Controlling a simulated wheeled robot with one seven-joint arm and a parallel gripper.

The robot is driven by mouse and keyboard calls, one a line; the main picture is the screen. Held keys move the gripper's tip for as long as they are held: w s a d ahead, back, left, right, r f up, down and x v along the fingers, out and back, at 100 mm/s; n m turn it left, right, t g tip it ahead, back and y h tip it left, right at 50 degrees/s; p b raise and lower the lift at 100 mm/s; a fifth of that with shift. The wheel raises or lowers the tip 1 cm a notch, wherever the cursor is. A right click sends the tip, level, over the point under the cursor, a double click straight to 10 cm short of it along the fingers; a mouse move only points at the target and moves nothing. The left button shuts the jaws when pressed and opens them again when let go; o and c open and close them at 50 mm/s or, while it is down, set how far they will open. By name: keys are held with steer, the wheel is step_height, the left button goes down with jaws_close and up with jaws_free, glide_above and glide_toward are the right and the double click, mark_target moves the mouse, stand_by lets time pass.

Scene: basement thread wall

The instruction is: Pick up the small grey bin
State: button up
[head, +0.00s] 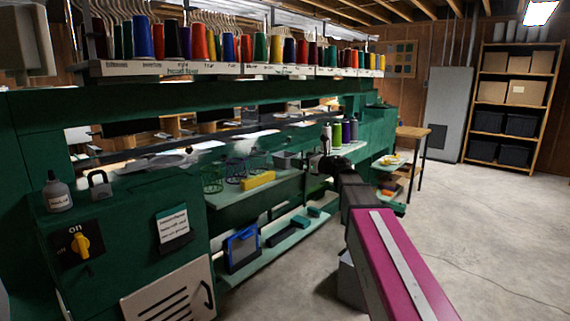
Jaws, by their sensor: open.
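A small grey bin (287,160) sits on the green machine's shelf, right of the yellow block and behind it. My arm reaches forward from the lower right, and its dark end with my gripper (319,164) is just right of the bin in the picture. My gripper is open; its fingers are small and dark, and nothing shows between them. I cannot tell how far apart the gripper and bin are in depth.
A yellow block (258,180) and green wire baskets (212,180) are on the shelf. Several thread cones (346,131) stand behind my gripper. A blue-framed box (242,248) sits on the lower ledge. Concrete floor (480,220) is open at right.

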mark_target(288, 155)
steer(key=x, duration=0.8)
steer(key=shift+w, duration=0.2)
steer(key=c, duration=0.6)
